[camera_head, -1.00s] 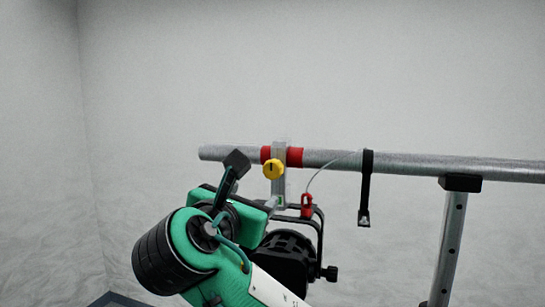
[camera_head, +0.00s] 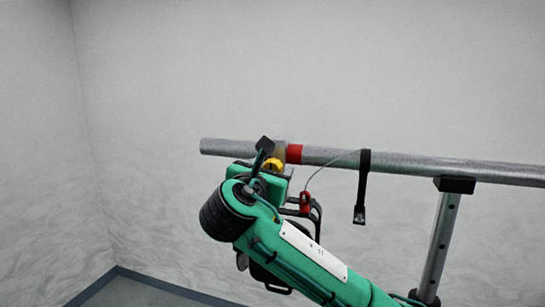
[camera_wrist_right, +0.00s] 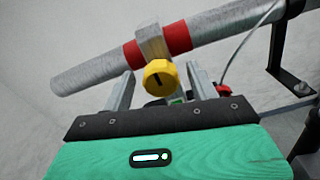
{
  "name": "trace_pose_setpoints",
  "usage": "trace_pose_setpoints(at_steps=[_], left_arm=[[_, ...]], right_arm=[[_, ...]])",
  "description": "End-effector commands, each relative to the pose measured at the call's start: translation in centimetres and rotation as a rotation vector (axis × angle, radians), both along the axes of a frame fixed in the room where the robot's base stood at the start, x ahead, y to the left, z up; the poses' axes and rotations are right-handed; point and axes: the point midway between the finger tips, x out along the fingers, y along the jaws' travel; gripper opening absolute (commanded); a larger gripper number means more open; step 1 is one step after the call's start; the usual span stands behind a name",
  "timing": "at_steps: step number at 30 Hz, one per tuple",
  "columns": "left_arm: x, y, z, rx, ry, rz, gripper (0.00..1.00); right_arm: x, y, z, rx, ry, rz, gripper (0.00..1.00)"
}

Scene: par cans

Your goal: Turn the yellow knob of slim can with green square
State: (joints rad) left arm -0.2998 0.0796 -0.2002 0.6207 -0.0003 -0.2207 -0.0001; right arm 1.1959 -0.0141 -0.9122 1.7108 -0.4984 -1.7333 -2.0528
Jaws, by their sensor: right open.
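The yellow knob (camera_wrist_right: 160,77) is on a grey clamp (camera_wrist_right: 152,42) that hangs on the metal pipe between red bands. In the right wrist view it lies between the two fingers of my right gripper (camera_wrist_right: 158,88), which are apart with a gap on each side of it. In the head view only part of the yellow knob (camera_head: 273,164) shows behind my right gripper (camera_head: 268,158). The black can (camera_head: 262,275) hangs below and is mostly hidden by my right arm. A small green patch (camera_wrist_right: 178,100) shows just below the knob. My left gripper is not in view.
The metal pipe (camera_head: 400,165) runs across to the right, on an upright post (camera_head: 440,240). A black strap (camera_head: 362,190) hangs from it. A thin safety cable ends in a red clip (camera_head: 305,202). The space left of the pipe is clear.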

Motion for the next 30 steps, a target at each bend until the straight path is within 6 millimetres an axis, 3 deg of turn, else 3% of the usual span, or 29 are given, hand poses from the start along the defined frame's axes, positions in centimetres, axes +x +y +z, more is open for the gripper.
trace_pose_setpoints(at_steps=[5, 13, 14, 18, 21, 30], left_arm=[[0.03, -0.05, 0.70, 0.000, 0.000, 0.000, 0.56], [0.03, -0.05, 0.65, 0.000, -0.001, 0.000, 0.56], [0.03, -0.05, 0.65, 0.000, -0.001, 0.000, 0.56], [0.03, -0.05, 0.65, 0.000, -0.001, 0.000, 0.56], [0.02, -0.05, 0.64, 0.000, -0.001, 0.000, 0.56], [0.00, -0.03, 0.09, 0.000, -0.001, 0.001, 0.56]], right_arm=[[1.09, -0.40, -0.05, 0.000, 0.001, -0.001, 0.59], [1.21, -0.42, -0.14, 0.000, 0.001, 0.000, 0.59], [1.20, -0.41, -0.13, 0.000, 0.001, 0.000, 0.57], [1.19, -0.40, -0.12, 0.000, 0.001, 0.000, 0.30], [1.18, -0.40, -0.11, 0.000, 0.001, 0.000, 0.14], [1.15, -0.37, -0.25, 0.034, -0.011, 0.001, 0.15]])
